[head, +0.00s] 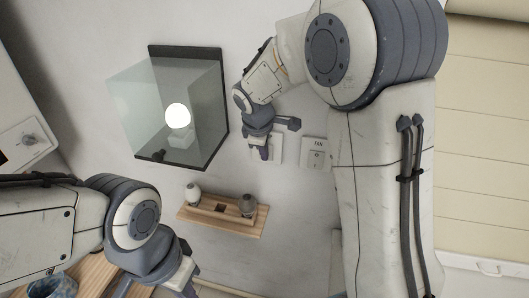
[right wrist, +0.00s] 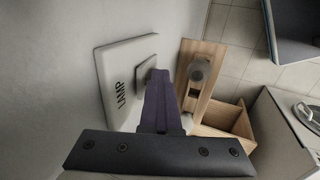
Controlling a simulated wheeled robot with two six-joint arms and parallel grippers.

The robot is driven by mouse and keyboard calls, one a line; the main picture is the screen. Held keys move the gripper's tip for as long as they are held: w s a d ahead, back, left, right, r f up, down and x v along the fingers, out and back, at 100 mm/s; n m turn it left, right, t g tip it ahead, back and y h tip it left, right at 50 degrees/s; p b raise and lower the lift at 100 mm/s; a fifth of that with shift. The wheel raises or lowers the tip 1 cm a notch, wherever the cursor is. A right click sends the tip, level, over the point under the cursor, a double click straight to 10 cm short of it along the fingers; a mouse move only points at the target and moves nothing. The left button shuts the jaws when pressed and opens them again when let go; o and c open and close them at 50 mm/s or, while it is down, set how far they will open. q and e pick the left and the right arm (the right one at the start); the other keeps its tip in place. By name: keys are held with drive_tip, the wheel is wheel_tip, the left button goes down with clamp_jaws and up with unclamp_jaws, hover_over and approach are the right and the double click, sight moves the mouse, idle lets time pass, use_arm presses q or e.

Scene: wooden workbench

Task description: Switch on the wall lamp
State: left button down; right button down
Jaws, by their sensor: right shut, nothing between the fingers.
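The wall lamp (head: 178,116) is a glass box on a dark backplate, and its round bulb glows bright white. The lamp switch plate (right wrist: 113,88), white and lettered LAMP, is on the wall; in the head view the plate (head: 275,150) is partly behind my right gripper (head: 264,155). My right gripper is shut and empty, its fingertips (right wrist: 157,76) at the rocker (right wrist: 146,74) of that switch. Whether they touch it I cannot tell. My left gripper (head: 184,284) is low at the left, away from the switches, its fingers partly cut off by the frame.
A switch plate lettered FAN (head: 316,153) is just right of the lamp switch. A small wooden wall shelf (head: 222,220) with two small jars sits below. A blue speckled cup (head: 52,286) stands at the lower left. Tan slats cover the far right.

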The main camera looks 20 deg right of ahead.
drive_tip(key=shift+a, duration=0.1)
drive_tip(key=s+a+r+b, duration=0.3)
drive_tip(key=s+a+r, duration=0.1)
drive_tip(key=s+r, duration=0.4)
drive_tip(key=shift+a, duration=0.4)
drive_tip(key=s+a+f+m+g+y+b, duration=0.1)
drive_tip(key=s+f, duration=0.3)
drive_tip(key=s, duration=0.4)
drive_tip(key=s+a+f+m+g+y, duration=0.1)
drive_tip(key=s+a+f, duration=0.3)
drive_tip(key=s, duration=0.4)
drive_tip(key=s+a+f+m+g+y+b, duration=0.1)
drive_tip(key=s+a+f+m, duration=0.1)
drive_tip(key=s+f, duration=0.3)
drive_tip(key=s+a, duration=0.1)
drive_tip(key=s, duration=0.2)
drive_tip(key=shift+a+f+g+b, duration=0.15)
drive_tip(key=shift+f+g+b, duration=0.2)
drive_tip(key=shift+f+g, duration=0.05)
